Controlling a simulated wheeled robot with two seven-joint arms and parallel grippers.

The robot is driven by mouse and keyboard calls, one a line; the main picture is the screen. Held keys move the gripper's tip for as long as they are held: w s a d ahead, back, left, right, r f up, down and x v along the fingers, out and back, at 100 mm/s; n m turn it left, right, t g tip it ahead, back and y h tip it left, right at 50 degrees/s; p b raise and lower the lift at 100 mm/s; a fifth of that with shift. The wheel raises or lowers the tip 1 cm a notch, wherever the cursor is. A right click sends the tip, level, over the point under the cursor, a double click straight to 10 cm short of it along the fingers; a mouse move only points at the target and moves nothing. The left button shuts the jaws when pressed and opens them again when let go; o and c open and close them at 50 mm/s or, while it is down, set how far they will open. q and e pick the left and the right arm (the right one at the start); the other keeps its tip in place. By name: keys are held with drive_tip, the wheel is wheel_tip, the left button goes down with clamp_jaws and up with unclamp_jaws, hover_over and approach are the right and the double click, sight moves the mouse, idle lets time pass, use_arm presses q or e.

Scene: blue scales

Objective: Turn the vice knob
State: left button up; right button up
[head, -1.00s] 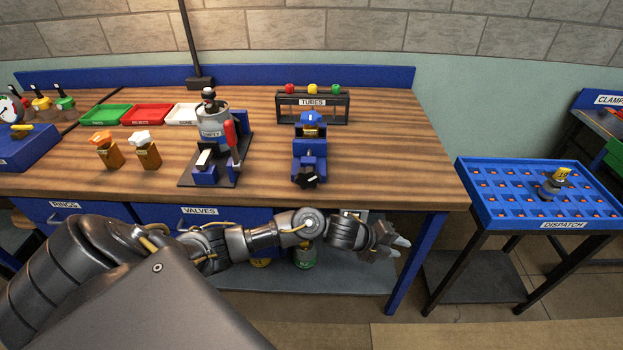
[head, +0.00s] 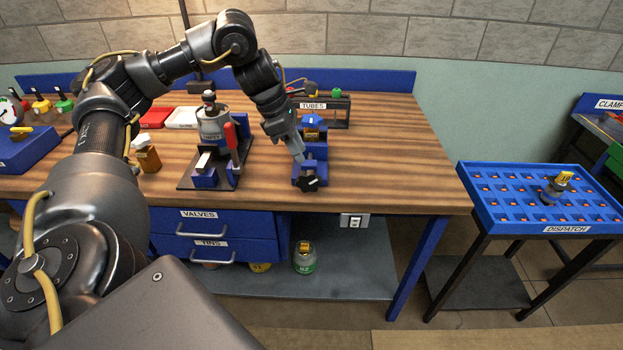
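The blue vice (head: 314,168) stands on the wooden bench, near its front edge, with a yellow-and-blue piece in its top. Its black star-shaped knob (head: 308,184) faces the front. My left gripper (head: 299,156) reaches down from above, with its grey fingers just left of the vice and a little above the knob. The fingertips look close to the vice body; I cannot tell whether they touch it. I cannot tell from this angle how far the fingers are apart. My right gripper is not in the view.
A press stand labelled tamper (head: 212,150) is left of the vice. The tubes rack (head: 330,113) stands behind it, partly hidden by my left arm. The bench (head: 400,165) is clear to the right. A blue dispatch tray (head: 490,205) stands apart at the right.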

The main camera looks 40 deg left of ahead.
sight(308, 172)
use_arm(q)
drive_tip(key=shift+s+a+f, duration=0.2)
drive_tip(key=shift+a, duration=0.05)
drive_tip(key=x, duration=1)
